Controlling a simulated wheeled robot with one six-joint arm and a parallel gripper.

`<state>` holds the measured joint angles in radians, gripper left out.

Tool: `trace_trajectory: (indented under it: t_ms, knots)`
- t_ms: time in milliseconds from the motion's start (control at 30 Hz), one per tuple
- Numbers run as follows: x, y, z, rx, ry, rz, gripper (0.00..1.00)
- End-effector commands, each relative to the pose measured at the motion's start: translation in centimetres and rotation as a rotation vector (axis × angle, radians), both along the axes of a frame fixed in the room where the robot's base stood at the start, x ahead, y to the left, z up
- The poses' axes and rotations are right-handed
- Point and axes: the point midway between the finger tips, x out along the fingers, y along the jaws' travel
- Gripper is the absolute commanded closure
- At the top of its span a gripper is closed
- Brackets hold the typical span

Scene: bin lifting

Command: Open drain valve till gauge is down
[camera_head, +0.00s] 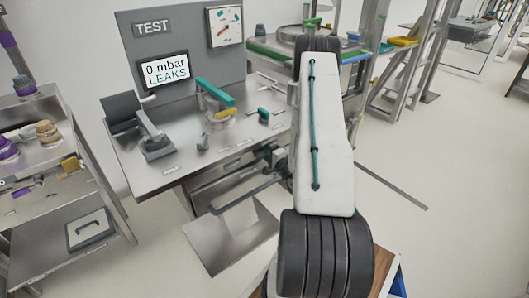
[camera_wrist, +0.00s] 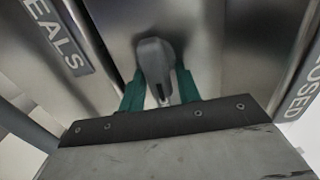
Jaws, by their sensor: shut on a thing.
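The gauge screen (camera_head: 165,71) on the grey TEST panel reads "0 mbar LEAKS". In the wrist view my gripper (camera_wrist: 159,92) has its two green fingers closed around a grey rounded lever or knob (camera_wrist: 156,60). No label on this part is readable, so I cannot tell from the pictures alone that it is the drain valve. In the head view my arm covers the gripper's jaws and what they hold, at the right side of the test bench (camera_head: 180,172).
On the bench stand a grey clamp-like fixture (camera_head: 155,140) and a teal-handled device (camera_head: 215,100). In the wrist view, partly cut labels read "EALS" (camera_wrist: 60,45) and "OSED" (camera_wrist: 300,98). A shelf rack (camera_head: 75,190) stands left. Floor at right is clear.

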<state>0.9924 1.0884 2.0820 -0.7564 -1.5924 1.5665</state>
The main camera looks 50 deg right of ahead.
Motion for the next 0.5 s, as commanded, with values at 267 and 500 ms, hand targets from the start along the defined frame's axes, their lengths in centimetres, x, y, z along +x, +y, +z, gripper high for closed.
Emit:
trace_trajectory:
  t_ms: [267,500]
  knots:
    - [-0.04,0.16,-0.14,0.003,0.003,0.002,0.56]
    - [-0.56,0.17,-0.1,0.002,0.003,-0.001,0.56]
